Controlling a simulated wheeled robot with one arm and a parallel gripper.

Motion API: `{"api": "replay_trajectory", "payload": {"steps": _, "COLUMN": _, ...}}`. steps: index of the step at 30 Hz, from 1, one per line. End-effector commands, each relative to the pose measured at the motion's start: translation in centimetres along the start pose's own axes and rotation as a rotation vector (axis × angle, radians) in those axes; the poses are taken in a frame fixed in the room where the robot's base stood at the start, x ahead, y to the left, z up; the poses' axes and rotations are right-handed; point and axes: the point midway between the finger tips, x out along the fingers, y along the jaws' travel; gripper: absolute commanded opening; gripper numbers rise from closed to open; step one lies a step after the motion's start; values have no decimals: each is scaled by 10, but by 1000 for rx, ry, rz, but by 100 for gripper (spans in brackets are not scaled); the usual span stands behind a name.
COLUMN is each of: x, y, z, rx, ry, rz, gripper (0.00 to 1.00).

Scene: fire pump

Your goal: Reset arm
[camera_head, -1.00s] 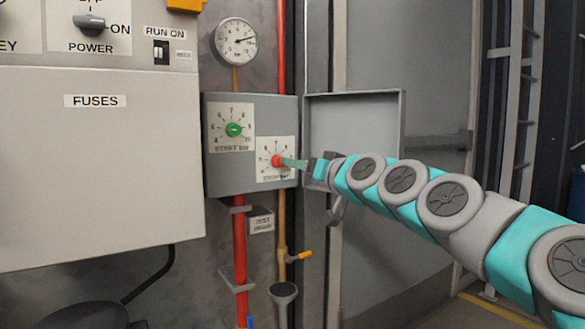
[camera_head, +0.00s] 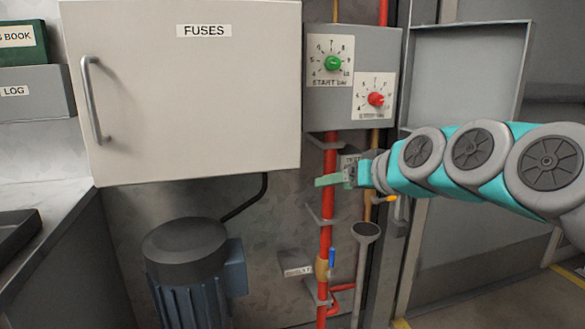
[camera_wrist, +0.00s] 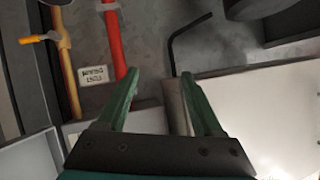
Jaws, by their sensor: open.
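My gripper (camera_head: 330,180) is at the end of my teal and grey arm, which reaches in from the right in the head view. It is in front of the red pipe, below the grey switch box (camera_head: 315,110). In the wrist view the two green fingers of my gripper (camera_wrist: 160,90) stand apart with nothing between them. The box carries a green knob (camera_head: 333,63) and a red knob (camera_head: 376,99), both clear of the gripper. The box's door (camera_head: 470,75) hangs open to the right.
The white fuses cabinet (camera_head: 185,100) with its handle is to the left. A blue-grey motor (camera_head: 188,270) stands below it. A red pipe (camera_head: 329,215), a funnel (camera_head: 366,232) and a yellow valve handle (camera_head: 386,199) are close to the gripper. A log holder (camera_head: 30,95) is far left.

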Motion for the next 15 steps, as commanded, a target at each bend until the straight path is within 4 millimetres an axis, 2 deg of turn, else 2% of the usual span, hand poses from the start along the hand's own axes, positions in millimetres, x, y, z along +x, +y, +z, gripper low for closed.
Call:
{"api": "replay_trajectory", "payload": {"steps": 1, "x": 1, "y": -10, "z": 34, "rx": -11, "ry": -92, "rz": 8, "gripper": 68}}
{"api": "replay_trajectory", "payload": {"steps": 2, "x": 1, "y": -14, "z": 54, "rx": -15, "ry": -143, "rz": 16, "gripper": 68}}
{"api": "replay_trajectory", "payload": {"steps": 3, "x": 0, "y": -19, "z": 83, "rx": -16, "ry": -219, "rz": 26, "gripper": 68}}
{"api": "replay_trajectory", "payload": {"steps": 8, "x": -20, "y": -23, "z": 193, "rx": 0, "ry": -509, "rz": 99, "gripper": 68}}
{"api": "replay_trajectory", "payload": {"steps": 12, "x": -57, "y": -15, "z": 281, "rx": 49, "ry": -751, "rz": 194, "gripper": 68}}
{"api": "replay_trajectory", "payload": {"steps": 15, "x": -91, "y": -9, "z": 335, "rx": 101, "ry": -907, "rz": 269, "gripper": 68}}
